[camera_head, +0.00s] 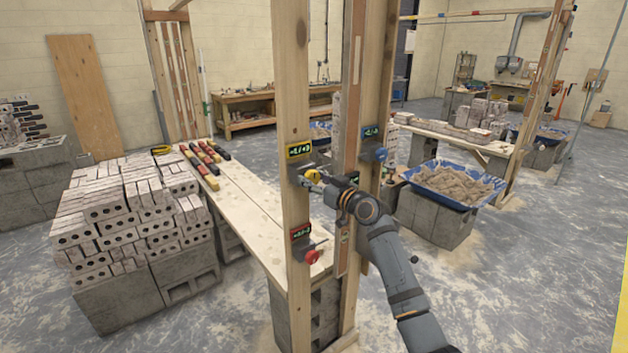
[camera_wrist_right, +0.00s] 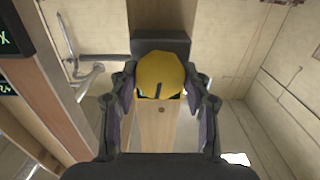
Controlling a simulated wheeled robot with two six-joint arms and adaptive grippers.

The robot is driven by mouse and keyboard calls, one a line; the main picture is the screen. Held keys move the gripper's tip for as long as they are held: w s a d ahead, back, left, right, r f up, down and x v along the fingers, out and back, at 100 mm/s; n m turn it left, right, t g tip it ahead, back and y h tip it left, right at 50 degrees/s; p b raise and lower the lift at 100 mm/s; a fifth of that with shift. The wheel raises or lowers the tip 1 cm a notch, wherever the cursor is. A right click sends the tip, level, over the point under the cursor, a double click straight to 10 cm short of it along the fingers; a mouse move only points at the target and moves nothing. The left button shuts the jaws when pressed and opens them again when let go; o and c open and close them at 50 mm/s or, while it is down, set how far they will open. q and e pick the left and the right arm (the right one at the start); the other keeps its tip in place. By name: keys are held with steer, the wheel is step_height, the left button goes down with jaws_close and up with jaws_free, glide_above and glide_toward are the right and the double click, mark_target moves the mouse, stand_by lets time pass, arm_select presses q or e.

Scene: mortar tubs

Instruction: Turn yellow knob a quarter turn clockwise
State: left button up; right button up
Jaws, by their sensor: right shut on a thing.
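The yellow knob (camera_head: 312,176) sits on a wooden post below a small yellow-edged display (camera_head: 299,150). In the right wrist view the yellow knob (camera_wrist_right: 160,75) is centred between the fingers, with a short dark mark on its face pointing roughly up and down. My right gripper (camera_head: 322,180) reaches in from the right and is shut on the knob. In the wrist view the fingers of my right gripper (camera_wrist_right: 161,100) lie on both sides of it. My left gripper is not in view.
A red knob (camera_head: 312,256) with a display is lower on the same post. A blue knob (camera_head: 381,154) is on the neighbouring post. A plank bench (camera_head: 250,205) runs behind, with bricks (camera_head: 125,215) stacked left. A blue-lined tub of mortar (camera_head: 455,185) stands right.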

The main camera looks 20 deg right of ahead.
steer(key=m, duration=0.4)
steer(key=shift+d+r+m+p, duration=0.1)
steer(key=shift+m+p, duration=0.2)
steer(key=shift+p, duration=0.1)
steer(key=m+p, duration=0.1)
steer(key=m, duration=0.2)
steer(key=shift+m, duration=0.3)
steer(key=m+p, duration=0.2)
steer(key=m, duration=0.2)
steer(key=shift+m+p, duration=1)
steer(key=shift+m, duration=1.1)
steer(key=shift+f, duration=0.2)
steer(key=o, duration=1.2)
steer(key=shift+d, duration=0.1)
steer(key=shift+c, duration=0.2)
